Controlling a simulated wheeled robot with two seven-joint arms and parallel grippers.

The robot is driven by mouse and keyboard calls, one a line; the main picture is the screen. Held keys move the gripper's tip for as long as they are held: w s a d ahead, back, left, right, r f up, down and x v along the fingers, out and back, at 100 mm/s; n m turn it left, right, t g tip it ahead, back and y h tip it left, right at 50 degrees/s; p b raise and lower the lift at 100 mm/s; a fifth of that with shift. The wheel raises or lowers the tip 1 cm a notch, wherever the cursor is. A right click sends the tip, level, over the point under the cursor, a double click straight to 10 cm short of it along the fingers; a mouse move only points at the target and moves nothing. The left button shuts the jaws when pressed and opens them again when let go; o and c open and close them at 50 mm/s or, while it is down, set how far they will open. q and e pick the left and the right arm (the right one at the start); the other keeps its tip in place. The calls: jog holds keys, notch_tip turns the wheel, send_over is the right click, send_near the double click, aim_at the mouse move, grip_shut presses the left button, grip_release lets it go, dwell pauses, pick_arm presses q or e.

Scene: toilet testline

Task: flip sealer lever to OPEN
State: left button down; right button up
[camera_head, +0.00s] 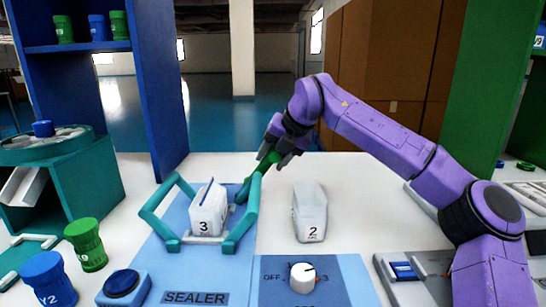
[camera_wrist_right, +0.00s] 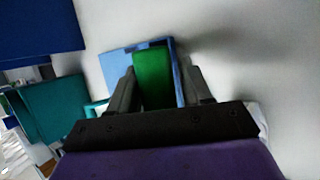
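The blue sealer (camera_head: 185,275) stands at the front, marked SEALER. A teal frame (camera_head: 157,205) rises on it around a white box marked 3 (camera_head: 208,210). A green lever-like bar (camera_head: 262,162) slants up and right behind the frame's right side. My right gripper (camera_head: 280,145) is at its upper end. In the right wrist view the green bar (camera_wrist_right: 153,80) lies between the fingers of the right gripper (camera_wrist_right: 160,85). A narrow blue strip shows between bar and right finger, so the fingers look open around it. Contact on the left is unclear. My left gripper is not in view.
A white box marked 2 (camera_head: 310,212) stands right of the sealer. A white knob (camera_head: 302,277) sits on a blue panel marked OFF. Green (camera_head: 86,245) and blue (camera_head: 47,278) cups and a blue button (camera_head: 122,285) are at front left. The white table behind is clear.

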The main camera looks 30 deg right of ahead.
jog(key=p+v, duration=0.1)
jog(key=v, duration=0.9)
jog(key=shift+r+p, duration=0.25)
jog(key=shift+p, duration=0.1)
jog(key=shift+s, duration=0.15)
